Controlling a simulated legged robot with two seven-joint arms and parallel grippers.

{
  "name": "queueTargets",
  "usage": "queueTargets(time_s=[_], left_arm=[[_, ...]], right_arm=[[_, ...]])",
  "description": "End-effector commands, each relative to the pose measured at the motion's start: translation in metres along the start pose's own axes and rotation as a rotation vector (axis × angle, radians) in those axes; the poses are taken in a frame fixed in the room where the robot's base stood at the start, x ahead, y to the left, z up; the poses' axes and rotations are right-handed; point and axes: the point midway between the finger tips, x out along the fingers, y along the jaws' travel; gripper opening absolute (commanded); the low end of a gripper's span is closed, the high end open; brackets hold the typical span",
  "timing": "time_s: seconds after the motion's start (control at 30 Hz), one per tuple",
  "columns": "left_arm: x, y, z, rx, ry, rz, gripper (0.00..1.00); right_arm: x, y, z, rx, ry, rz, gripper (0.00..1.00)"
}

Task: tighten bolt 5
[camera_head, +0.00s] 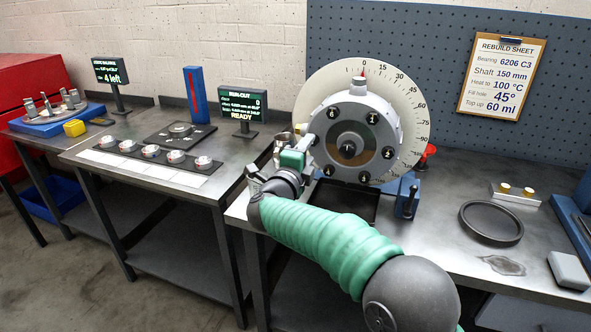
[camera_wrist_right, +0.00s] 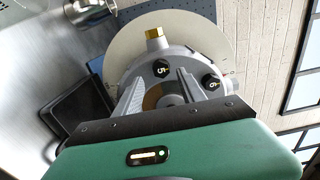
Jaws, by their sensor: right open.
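The round grey housing (camera_head: 350,108) stands upright in front of a pale degree dial (camera_head: 412,100). Black numbered bolt heads ring its face; 6, 1 and 2 read clearly in the head view. In the right wrist view, the bolt marked 5 (camera_wrist_right: 162,68) lies between and just beyond my right gripper's (camera_wrist_right: 160,84) two grey fingers, which are apart and empty. Contact cannot be told. In the head view, my right gripper (camera_head: 303,150) is at the housing's left side and hides part of that edge. My left gripper is not in view.
A brass hex fitting (camera_wrist_right: 154,37) sits on the housing rim. A black round tray (camera_head: 491,222) lies on the bench to the right. A run-out display (camera_head: 241,106) reads READY at left. A gap separates the two benches.

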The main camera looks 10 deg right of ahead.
Motion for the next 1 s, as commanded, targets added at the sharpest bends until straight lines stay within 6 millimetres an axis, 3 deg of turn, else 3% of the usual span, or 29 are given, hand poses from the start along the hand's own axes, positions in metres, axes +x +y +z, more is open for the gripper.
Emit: queueTargets(time_s=[0.2,0.43,0.63,0.9,1.0], left_arm=[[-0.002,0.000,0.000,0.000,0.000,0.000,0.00],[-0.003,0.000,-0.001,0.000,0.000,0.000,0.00],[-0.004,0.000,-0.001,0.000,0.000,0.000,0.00],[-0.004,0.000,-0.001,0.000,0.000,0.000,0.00],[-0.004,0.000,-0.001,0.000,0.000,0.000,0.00]], right_arm=[[-0.066,0.000,0.001,-0.002,-0.004,0.000,0.47],[-0.119,0.002,0.001,-0.001,-0.002,0.003,0.47],[-0.133,0.003,0.000,-0.001,0.000,0.003,0.47],[-0.132,0.003,0.001,-0.014,-0.011,0.002,0.47],[-0.125,0.011,0.010,-0.132,-0.121,-0.001,0.47]])
